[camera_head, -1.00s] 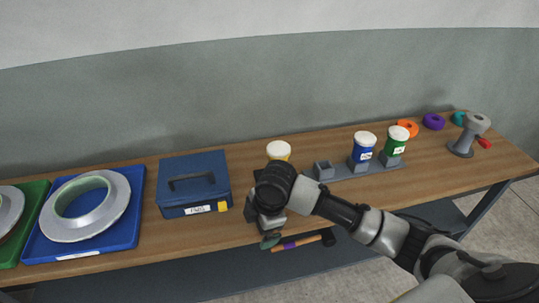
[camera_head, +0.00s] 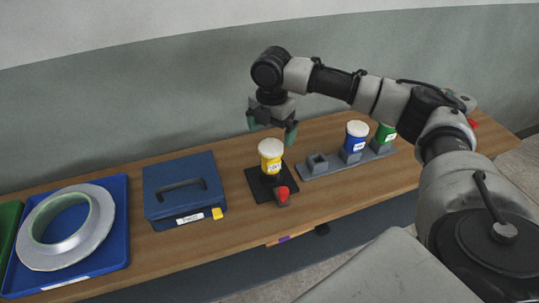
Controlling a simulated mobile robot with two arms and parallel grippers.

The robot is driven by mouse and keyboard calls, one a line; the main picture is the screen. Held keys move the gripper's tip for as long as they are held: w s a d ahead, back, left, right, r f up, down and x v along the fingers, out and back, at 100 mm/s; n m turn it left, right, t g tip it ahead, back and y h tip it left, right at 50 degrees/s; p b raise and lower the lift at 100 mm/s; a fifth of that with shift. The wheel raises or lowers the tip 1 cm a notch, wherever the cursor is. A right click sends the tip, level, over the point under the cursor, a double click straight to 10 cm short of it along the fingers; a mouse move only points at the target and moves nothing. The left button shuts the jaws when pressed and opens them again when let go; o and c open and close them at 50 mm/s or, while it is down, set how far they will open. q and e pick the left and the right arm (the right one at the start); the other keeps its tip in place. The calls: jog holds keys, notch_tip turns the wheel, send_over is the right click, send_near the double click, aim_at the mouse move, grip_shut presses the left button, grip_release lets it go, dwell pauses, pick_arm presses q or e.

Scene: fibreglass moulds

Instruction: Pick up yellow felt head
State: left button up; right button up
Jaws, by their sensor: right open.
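The yellow felt head (camera_head: 270,158), a yellow cylinder with a white top and a label, stands upright on a small black base (camera_head: 256,187) in the middle of the table. My right gripper (camera_head: 271,131) points down with its fingers apart and nothing between them. In the picture it is just above the yellow head's white top, and a gap shows between them. My left gripper is out of view.
A grey rack (camera_head: 345,163) to the right holds a blue head (camera_head: 356,138) and a green head (camera_head: 385,134), with an empty socket (camera_head: 317,162). A red knob (camera_head: 283,193) is by the black base. A blue case (camera_head: 184,192) and a blue tray (camera_head: 118,244) holding a ring mould (camera_head: 90,236) are left.

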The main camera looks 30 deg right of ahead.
aim_at(272, 144)
jog(key=shift+w+d+f+p, duration=0.15)
jog(key=shift+f+p, duration=0.2)
jog(key=shift+f, duration=1.4)
jog(key=shift+w+d+f+p, duration=0.15)
jog(key=shift+f+p, duration=0.2)
jog(key=shift+f, duration=1.4)
jog(key=shift+r, duration=0.1)
jog(key=c, duration=1.2)
